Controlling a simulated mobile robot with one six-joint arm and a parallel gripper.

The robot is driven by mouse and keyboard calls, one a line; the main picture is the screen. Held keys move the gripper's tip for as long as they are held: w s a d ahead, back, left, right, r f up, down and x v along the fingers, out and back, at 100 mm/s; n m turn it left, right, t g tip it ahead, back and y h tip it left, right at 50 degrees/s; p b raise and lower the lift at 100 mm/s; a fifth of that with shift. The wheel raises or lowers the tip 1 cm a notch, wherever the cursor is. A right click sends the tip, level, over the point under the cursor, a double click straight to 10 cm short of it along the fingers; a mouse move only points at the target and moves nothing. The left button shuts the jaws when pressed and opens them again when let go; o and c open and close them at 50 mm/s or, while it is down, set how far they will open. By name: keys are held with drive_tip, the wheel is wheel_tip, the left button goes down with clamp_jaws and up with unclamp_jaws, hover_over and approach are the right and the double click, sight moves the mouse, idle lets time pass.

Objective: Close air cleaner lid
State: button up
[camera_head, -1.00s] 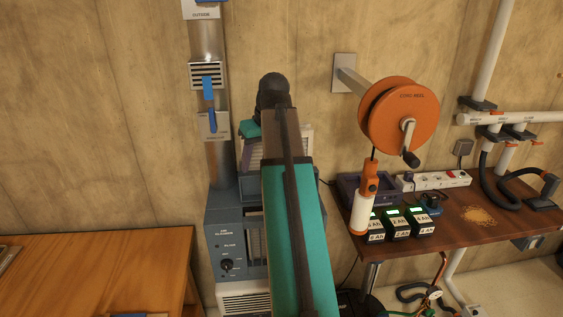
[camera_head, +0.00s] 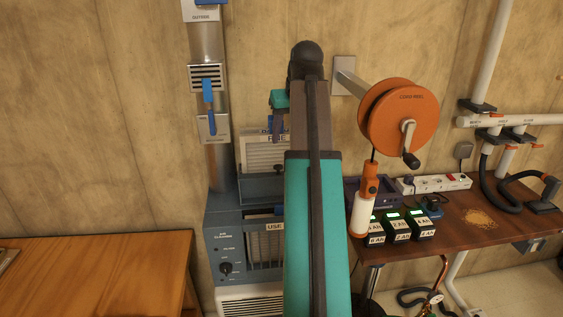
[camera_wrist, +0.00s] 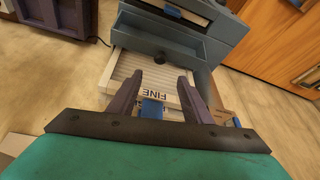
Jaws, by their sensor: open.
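The air cleaner (camera_head: 230,243) is a blue-grey box against the wall, with a dial and a barred front. A filter marked USE (camera_head: 275,226) shows inside it. A blue-grey panel (camera_head: 255,186) stands up from its top at the back, apparently the raised lid; it also shows in the wrist view (camera_wrist: 160,42). Behind it is a pale pleated filter marked FINE (camera_head: 260,155), with a blue tab (camera_wrist: 152,108). My gripper (camera_head: 277,130) is open above the cleaner. In the wrist view its fingers (camera_wrist: 160,78) are on either side of the FINE filter's tab; contact is unclear.
A wooden table (camera_head: 95,265) stands at the left. At the right is a workbench (camera_head: 465,220) with several battery packs and a power strip (camera_head: 435,181). An orange cord reel (camera_head: 395,115) juts from the wall right of my arm. A metal duct (camera_head: 215,150) rises behind the cleaner.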

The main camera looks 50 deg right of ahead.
sight(279, 165)
drive_tip(key=shift+p+x, duration=1.35)
drive_tip(key=shift+x, duration=5.35)
clamp_jaws()
drive_tip(key=shift+d, duration=0.1)
